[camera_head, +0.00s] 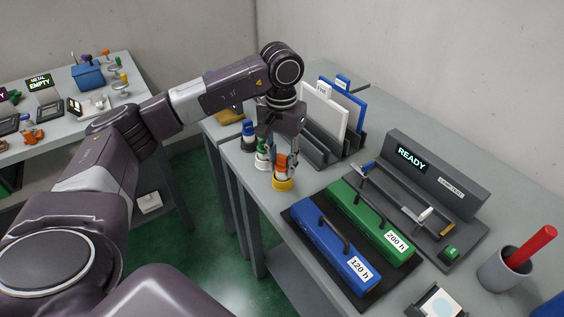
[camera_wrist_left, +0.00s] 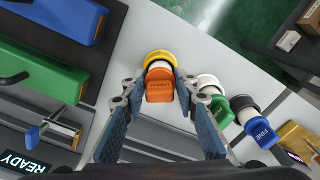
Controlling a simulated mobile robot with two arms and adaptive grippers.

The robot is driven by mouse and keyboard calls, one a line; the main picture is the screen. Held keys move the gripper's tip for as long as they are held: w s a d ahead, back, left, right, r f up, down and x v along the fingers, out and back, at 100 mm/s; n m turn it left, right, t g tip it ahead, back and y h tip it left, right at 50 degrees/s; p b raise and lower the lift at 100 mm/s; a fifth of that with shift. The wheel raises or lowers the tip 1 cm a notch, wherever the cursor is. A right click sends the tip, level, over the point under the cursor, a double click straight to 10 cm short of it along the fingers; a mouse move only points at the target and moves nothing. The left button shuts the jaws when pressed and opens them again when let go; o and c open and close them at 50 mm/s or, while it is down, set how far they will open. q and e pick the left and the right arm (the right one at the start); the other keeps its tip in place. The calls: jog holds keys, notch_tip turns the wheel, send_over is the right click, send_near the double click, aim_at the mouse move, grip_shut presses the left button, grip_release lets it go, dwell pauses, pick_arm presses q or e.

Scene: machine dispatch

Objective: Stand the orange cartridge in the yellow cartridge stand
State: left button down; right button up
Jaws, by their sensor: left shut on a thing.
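The orange cartridge (camera_head: 281,164) is upright at the yellow cartridge stand (camera_head: 284,184), near the table's left edge. In the left wrist view the orange cartridge (camera_wrist_left: 159,88) shows from above, with the rim of the yellow stand (camera_wrist_left: 160,56) around its far side. My left gripper (camera_head: 283,160) comes down from above with its fingers on both sides of the cartridge, shut on it; the fingers also show in the left wrist view (camera_wrist_left: 160,90). The cartridge's lower end is hidden, so I cannot tell how deep it sits. My right gripper is not in view.
A green cartridge (camera_head: 262,150) in a white stand and a blue cartridge (camera_head: 249,133) in a dark stand are close beside. A blue case (camera_head: 336,247), a green case (camera_head: 371,220), a READY machine (camera_head: 437,170) and a rack (camera_head: 320,145) also stand on the table.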

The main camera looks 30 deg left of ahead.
pick_arm(q)
jog(key=shift+f, duration=0.35)
jog(key=c, duration=1.4)
grip_release()
jog(key=shift+c, duration=0.2)
jog(key=shift+o, duration=0.3)
jog(key=o, duration=0.3)
jog(key=shift+o, duration=0.2)
jog(key=shift+r, duration=0.15)
jog(key=shift+r+p, duration=1.6)
jog(key=shift+r, duration=1.35)
